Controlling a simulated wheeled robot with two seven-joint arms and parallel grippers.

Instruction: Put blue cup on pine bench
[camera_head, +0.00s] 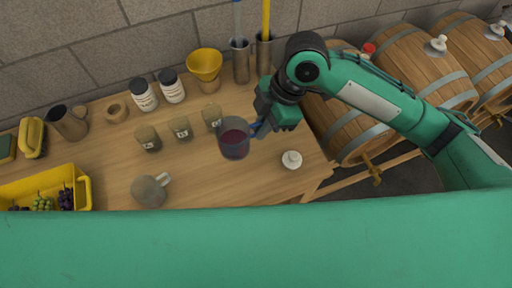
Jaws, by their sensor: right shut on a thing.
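The blue cup (234,146) is see-through, greyish blue, with dark red liquid inside. It appears over the front middle of the pine bench (105,165), with its open top facing my camera. My right gripper (260,129) reaches in from the right and is shut on the cup's right side, where a blue part shows. The cup's underside is hidden, so I cannot tell whether it touches the bench. My left gripper is out of view.
Small labelled jars (180,129) stand just left of the cup. A grey jug (149,191) and a white stopper (292,159) are near the front. A yellow crate (83,192) with grapes is at left. A yellow funnel (205,66) stands behind. Barrels (408,60) line the right.

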